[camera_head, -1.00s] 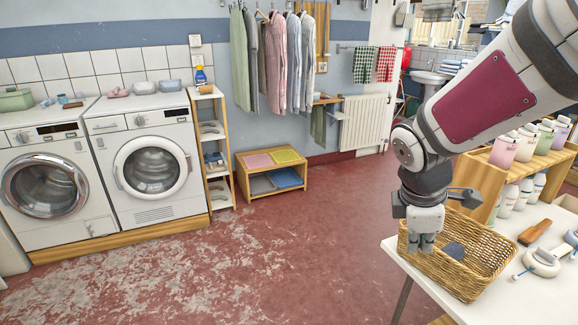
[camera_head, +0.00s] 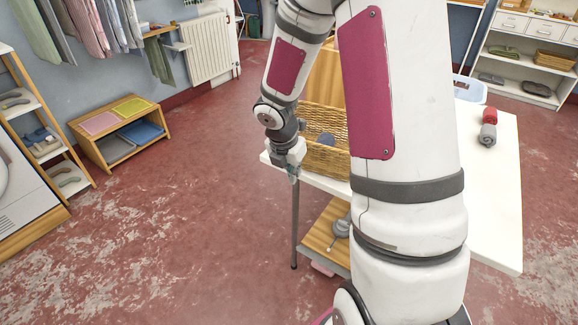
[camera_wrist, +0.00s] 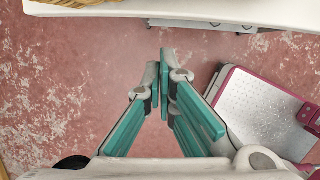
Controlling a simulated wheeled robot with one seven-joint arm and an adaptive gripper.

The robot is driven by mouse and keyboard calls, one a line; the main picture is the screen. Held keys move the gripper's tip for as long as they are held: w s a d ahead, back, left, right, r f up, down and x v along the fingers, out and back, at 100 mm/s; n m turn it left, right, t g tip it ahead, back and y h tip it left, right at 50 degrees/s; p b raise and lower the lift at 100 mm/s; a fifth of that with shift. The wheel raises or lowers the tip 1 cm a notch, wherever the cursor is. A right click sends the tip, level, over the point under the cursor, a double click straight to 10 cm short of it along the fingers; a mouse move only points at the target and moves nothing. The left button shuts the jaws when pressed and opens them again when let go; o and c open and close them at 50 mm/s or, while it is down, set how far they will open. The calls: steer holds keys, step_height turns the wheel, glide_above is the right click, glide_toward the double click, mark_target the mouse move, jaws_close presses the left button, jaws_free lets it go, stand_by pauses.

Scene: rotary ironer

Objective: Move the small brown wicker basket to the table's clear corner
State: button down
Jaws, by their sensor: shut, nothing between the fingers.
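The brown wicker basket (camera_head: 322,160) stands on the left end of the white table (camera_head: 500,190), partly hidden behind my arm. A dark blue-grey thing (camera_head: 326,139) shows inside it. My gripper (camera_head: 293,176) is just left of the basket, at the table's left edge. In the wrist view my gripper (camera_wrist: 161,78) is shut and empty, with the red floor beneath its fingertips. A bit of the basket (camera_wrist: 72,4) shows at the top left there, apart from the fingers.
A wooden shelf (camera_head: 325,235) is under the table. A low bench (camera_head: 122,135) stands at the left, with open floor between.

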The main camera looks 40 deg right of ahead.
mark_target(306, 166)
steer(key=shift+w+d+f+b, duration=0.1)
steer(key=shift+w+d+f, duration=0.3)
steer(key=shift+d, duration=0.35)
steer(key=shift+w+d+f+b, duration=0.1)
steer(key=shift+w+d+f, duration=0.15)
steer(key=shift+d+f, duration=0.35)
steer(key=shift+w+d+f+b, duration=0.1)
steer(key=shift+w+d+f, duration=0.25)
steer(key=shift+d, duration=0.5)
steer(key=shift+s, duration=0.1)
steer(key=shift+w+d+r+p, duration=0.1)
steer(key=shift+w+d+p, duration=0.2)
steer(key=shift+d+p, duration=0.55)
steer(key=shift+w+d, duration=0.25)
steer(key=shift+d, duration=0.15)
